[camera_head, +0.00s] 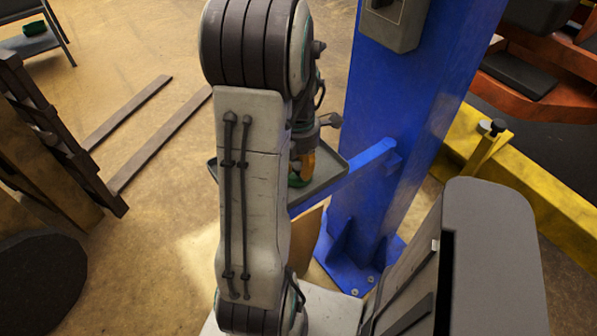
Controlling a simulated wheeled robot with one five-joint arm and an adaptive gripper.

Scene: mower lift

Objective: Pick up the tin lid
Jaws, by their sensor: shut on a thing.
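My gripper (304,172) points down over a shallow grey-green tray (331,176) fixed to a blue post. It is partly hidden behind my own arm, and its orange-yellow part shows. It is shut on a small green thing at its tips, which I take to be the tin lid (297,181). Only a sliver of the lid shows, low against the tray. I cannot tell whether it touches the tray or is clear of it.
The blue post (410,110) stands just right of the tray, with a blue bracket (355,173) between them. A grey box (394,20) hangs on the post. A yellow beam (540,190) lies at right. Two long forks (160,140) lie left over open floor.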

